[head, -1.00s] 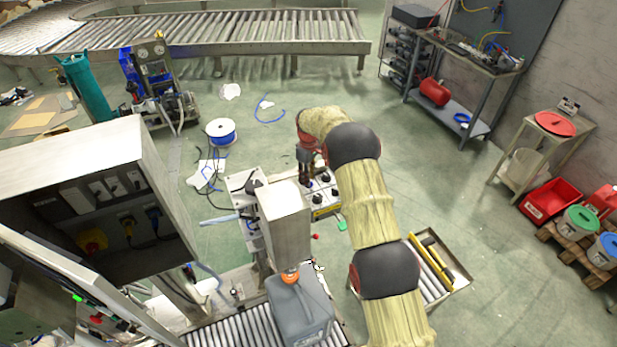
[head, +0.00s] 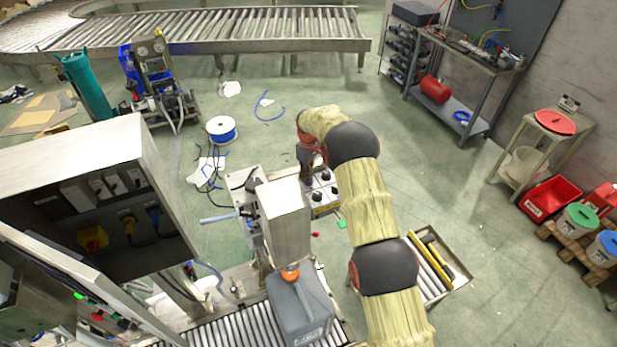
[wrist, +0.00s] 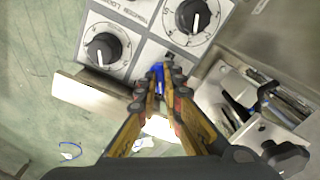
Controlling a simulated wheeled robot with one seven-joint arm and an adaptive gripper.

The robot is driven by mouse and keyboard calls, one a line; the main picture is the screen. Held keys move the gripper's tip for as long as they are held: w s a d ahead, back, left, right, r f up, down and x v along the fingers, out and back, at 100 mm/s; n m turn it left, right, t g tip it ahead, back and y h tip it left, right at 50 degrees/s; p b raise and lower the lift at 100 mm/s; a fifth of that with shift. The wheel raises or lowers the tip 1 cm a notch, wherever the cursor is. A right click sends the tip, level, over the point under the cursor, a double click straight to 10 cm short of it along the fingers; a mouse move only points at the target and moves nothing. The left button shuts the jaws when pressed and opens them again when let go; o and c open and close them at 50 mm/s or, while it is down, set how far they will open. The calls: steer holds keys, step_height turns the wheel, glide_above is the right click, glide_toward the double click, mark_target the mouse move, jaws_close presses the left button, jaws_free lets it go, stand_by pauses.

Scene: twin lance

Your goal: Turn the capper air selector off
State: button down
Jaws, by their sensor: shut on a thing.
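The control box (head: 325,208) with several black knobs stands beyond the steel cabinet in the head view. In the wrist view its pale panel (wrist: 140,55) carries a black knob at left (wrist: 105,48) and another at top (wrist: 193,15), both with white pointer lines. My gripper (wrist: 159,84) is at the panel's lower edge, its fingers closed on a small blue part (wrist: 157,70). The fingers hide most of that part, so its pointing direction cannot be told. In the head view my gripper (head: 304,175) reaches down beside the box, its fingertips partly hidden.
A steel cabinet (head: 285,215) stands just in front of the box, close to my gripper. A grey canister (head: 300,310) sits on the rollers. In the wrist view an open tray with tools (wrist: 255,110) lies at right.

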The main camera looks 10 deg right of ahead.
steer(key=shift+m+b, duration=0.3)
steer(key=shift+b, duration=0.15)
steer(key=shift+f+m+b, duration=0.15)
steer(key=shift+m+b, duration=0.75)
steer(key=shift+b, duration=0.25)
steer(key=m+b, duration=0.2)
steer(key=shift+m, duration=0.3)
steer(key=m+b, duration=0.2)
steer(key=m, duration=0.2)
steer(key=shift+b, duration=0.4)
steer(key=shift+m+b, duration=0.5)
steer(key=shift+m, duration=1)
steer(key=shift+r, duration=0.2)
steer(key=c, duration=1.9)
jaws_free()
